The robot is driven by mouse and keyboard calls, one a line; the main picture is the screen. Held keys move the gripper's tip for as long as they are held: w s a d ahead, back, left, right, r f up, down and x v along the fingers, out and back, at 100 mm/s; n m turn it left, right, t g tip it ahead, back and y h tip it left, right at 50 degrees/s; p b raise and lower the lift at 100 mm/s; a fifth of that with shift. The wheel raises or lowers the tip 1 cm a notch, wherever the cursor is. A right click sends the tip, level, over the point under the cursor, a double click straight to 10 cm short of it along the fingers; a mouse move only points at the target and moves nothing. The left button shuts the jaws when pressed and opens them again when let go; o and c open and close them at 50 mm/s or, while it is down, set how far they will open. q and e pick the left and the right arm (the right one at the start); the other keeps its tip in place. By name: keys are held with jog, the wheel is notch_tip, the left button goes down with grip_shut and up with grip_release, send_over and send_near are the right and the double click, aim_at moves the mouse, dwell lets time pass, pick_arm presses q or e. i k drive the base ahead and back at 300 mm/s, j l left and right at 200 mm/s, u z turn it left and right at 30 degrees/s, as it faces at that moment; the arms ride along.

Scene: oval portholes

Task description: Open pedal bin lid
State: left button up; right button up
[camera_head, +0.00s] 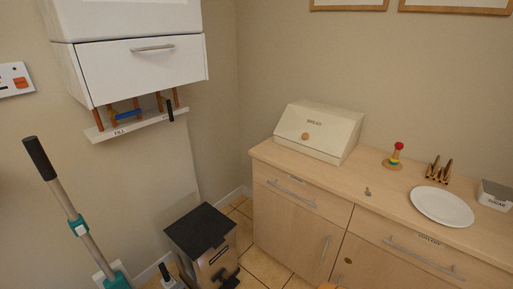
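The pedal bin (222,262) stands on the floor at the lower middle, in the gap left of the wooden cabinet. Neither of my grippers shows in this view.
A teal-and-grey long-handled cleaner (76,220) leans at the left. A black-handled item (166,274) is close by the bin's left. The wooden cabinet (300,225) stands right of the bin, with a bread box (318,132) on top. A white wall cabinet (140,65) hangs above left.

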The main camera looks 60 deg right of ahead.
aim_at(204, 228)
jog(key=l+z, duration=0.1)
jog(key=z, duration=1.15)
jog(key=k+l, duration=0.05)
